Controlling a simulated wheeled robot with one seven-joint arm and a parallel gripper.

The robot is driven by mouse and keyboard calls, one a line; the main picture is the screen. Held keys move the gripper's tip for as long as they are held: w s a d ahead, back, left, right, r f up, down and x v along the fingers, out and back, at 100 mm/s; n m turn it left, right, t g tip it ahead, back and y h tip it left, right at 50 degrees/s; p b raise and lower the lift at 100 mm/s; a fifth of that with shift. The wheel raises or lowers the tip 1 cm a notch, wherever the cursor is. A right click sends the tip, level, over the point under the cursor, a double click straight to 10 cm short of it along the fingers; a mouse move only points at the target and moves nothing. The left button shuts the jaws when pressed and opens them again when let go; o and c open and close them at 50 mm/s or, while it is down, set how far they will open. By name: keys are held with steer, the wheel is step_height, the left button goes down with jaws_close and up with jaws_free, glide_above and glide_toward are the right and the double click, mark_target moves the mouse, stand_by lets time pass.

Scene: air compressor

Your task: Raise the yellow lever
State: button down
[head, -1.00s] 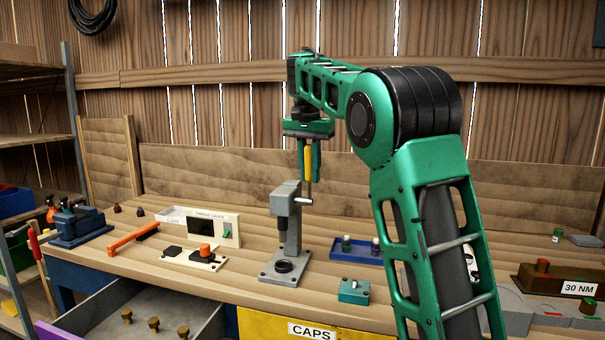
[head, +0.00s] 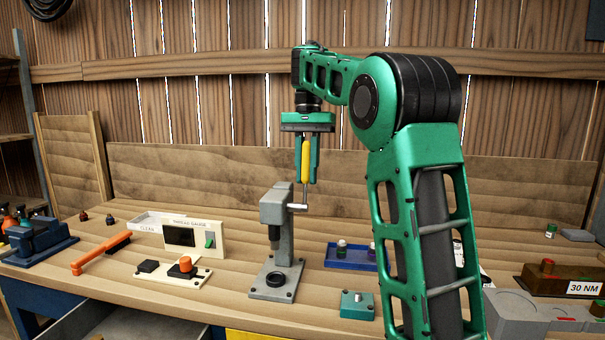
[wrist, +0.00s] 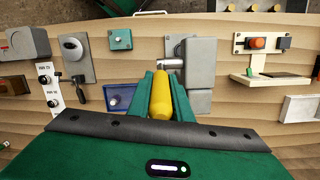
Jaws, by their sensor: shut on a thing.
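The yellow lever (head: 306,160) is a yellow handle on a thin metal rod. It stands upright at the right side of a grey press (head: 277,225), and its rod meets a short metal shaft on the press head. My green gripper (head: 307,170) points down and is shut on the yellow handle, one finger on each side. In the wrist view the lever (wrist: 161,98) lies between the two fingers, with the press (wrist: 199,70) just beyond it. The far side of the handle is hidden by the fingers.
A blue tray (head: 340,265) with small bottles and a teal block (head: 357,306) are right of the press. A thread gauge box (head: 180,238), a base with an orange knob (head: 184,266) and an orange-handled tool (head: 95,256) are left.

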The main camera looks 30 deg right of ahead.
steer(key=shift+a, duration=0.25)
steer(key=c, duration=1.6)
jaws_free()
steer(key=shift+w, duration=0.1)
steer(key=shift+d, duration=0.1)
steer(key=shift+d, duration=0.1)
